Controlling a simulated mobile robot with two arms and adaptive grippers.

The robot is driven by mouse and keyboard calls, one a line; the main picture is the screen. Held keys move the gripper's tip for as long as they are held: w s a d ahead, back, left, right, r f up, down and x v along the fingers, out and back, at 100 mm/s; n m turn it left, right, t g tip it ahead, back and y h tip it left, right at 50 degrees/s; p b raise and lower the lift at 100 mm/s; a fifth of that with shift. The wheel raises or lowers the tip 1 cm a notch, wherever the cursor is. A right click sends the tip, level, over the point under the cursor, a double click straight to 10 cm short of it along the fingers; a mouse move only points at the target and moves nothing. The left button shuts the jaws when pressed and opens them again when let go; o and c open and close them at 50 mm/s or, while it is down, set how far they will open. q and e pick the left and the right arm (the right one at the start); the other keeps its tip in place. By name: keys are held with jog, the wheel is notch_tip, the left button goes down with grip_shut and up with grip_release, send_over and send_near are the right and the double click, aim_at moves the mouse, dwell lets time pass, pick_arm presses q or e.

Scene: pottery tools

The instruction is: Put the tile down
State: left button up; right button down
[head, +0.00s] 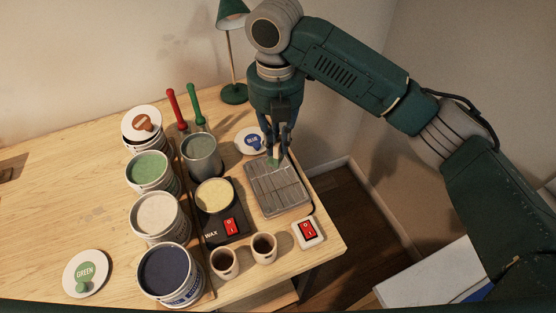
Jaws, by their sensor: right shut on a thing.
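My right gripper (274,150) points down over the back edge of a grey slatted tray (278,196) at the right of the table. It is shut on the tile (272,161), a small pale green piece that shows just below the fingertips. Most of the tile is hidden by the fingers. I cannot tell whether it touches the tray. My left gripper is not in view.
The wax pot (214,196), a red switch box (308,233), two brown cups (264,248) and several glaze buckets (160,216) crowd nearby. The table's left side is mostly clear.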

aim_at(277, 163)
notch_tip(277, 163, down, 3)
jog(key=shift+d+r, duration=0.1)
jog(key=shift+f+p, duration=0.3)
jog(key=shift+f, duration=0.25)
notch_tip(277, 163, down, 4)
jog(key=shift+p, duration=0.5)
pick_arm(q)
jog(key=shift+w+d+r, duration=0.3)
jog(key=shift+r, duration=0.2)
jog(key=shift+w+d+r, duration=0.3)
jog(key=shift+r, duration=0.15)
pick_arm(e)
jog(key=c, duration=1.7)
grip_release()
jog(key=shift+f, duration=0.15)
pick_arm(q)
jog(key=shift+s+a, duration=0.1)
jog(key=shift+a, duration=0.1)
pick_arm(e)
jog(key=shift+o, duration=0.2)
